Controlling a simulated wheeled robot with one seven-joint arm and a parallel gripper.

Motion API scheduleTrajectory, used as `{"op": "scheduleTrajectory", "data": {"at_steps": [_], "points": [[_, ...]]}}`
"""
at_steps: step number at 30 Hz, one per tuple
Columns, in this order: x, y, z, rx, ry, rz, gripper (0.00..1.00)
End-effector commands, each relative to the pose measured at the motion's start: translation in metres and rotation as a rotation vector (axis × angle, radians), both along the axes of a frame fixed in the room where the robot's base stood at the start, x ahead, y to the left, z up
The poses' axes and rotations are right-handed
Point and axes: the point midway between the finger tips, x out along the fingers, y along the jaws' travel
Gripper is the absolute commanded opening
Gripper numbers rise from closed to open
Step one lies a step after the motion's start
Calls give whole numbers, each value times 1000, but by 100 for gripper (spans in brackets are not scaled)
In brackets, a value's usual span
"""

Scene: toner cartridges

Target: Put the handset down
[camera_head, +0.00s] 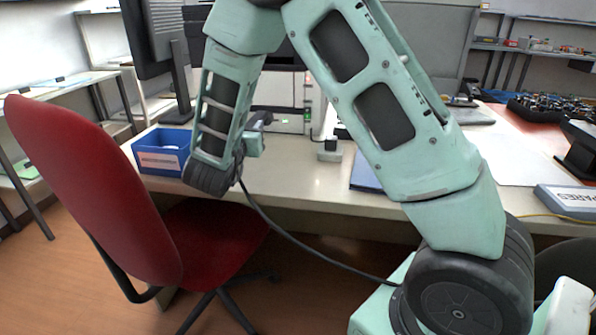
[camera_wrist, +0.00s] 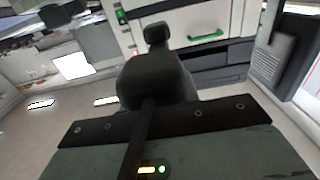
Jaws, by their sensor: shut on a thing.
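My gripper (camera_head: 257,132) is above the desk, left of its middle in the head view, between the blue bin and a small grey block. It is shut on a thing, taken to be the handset. In the head view the handset is mostly hidden; only a small dark piece shows at the gripper's end. In the wrist view a dark shape (camera_wrist: 155,75) with a rounded knob fills the middle. There I cannot tell the handset's outline from the gripper's fingers.
The desk (camera_head: 300,190) has a labelled blue bin (camera_head: 160,152) at left and a small grey block (camera_head: 330,151) near the middle. A light-coloured machine (camera_head: 287,122) stands behind. A red chair (camera_head: 100,180) stands at front left. A box marked SPARES (camera_head: 568,201) is at right.

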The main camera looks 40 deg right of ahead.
Motion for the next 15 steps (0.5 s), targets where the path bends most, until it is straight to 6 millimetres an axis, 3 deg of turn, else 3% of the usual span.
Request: {"op": "scheduleTrajectory", "data": {"at_steps": [6, 15], "points": [[0, 0, -41, -2, 6, 0, 4], [0, 0, -68, -3, 2, 2, 4]]}}
